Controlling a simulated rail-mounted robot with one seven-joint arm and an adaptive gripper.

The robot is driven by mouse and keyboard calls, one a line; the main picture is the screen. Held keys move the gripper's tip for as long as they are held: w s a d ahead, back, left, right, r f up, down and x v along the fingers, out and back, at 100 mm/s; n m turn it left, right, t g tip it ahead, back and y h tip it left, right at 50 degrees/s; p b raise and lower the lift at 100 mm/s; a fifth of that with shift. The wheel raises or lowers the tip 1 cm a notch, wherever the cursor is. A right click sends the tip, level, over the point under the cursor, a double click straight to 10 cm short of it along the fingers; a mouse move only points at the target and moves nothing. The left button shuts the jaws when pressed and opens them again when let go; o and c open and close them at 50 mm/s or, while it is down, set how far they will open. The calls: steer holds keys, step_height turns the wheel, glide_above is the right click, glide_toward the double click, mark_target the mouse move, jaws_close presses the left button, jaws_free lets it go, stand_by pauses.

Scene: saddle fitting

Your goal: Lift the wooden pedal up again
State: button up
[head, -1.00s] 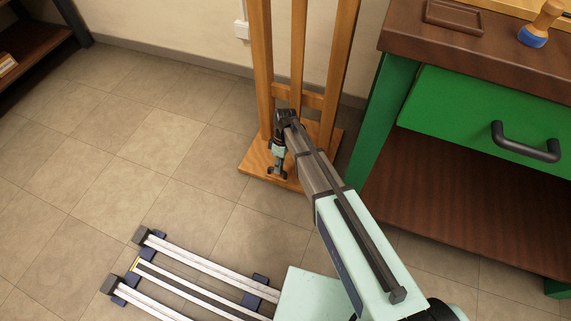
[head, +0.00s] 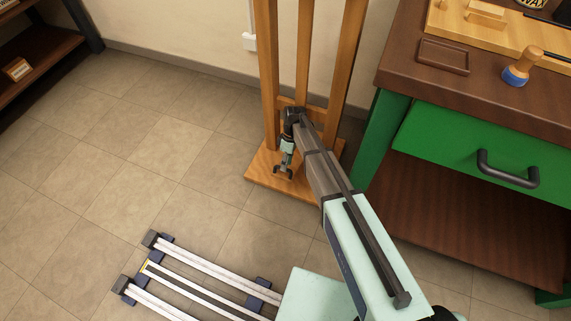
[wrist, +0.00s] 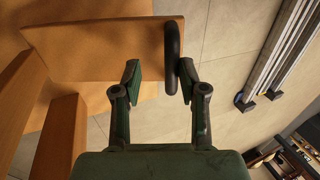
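A wooden board (wrist: 95,45) with a dark rounded bar (wrist: 173,50) along its right end fills the upper left of the wrist view. I take it for the pedal, but cannot be sure. My gripper (wrist: 159,71) is open. Its right fingertip is close to the dark bar; its left fingertip shows in front of the board. I cannot tell whether either finger touches. In the head view my gripper (head: 284,170) points down over the wooden base (head: 262,168) of the upright stand (head: 269,85), and no separate pedal can be made out there.
A green bench (head: 465,125) stands close on the right, with a black drawer handle (head: 508,170) and a brown top holding a small tray (head: 443,56) and a blue-tipped wooden tool (head: 521,70). Metal rails (head: 205,262) lie in front. The tiled floor (head: 130,150) on the left is clear.

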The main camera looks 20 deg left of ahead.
steer(key=shift+s, duration=0.15)
steer(key=shift+r, duration=0.5)
steer(key=v, duration=1.1)
steer(key=shift+w, duration=0.2)
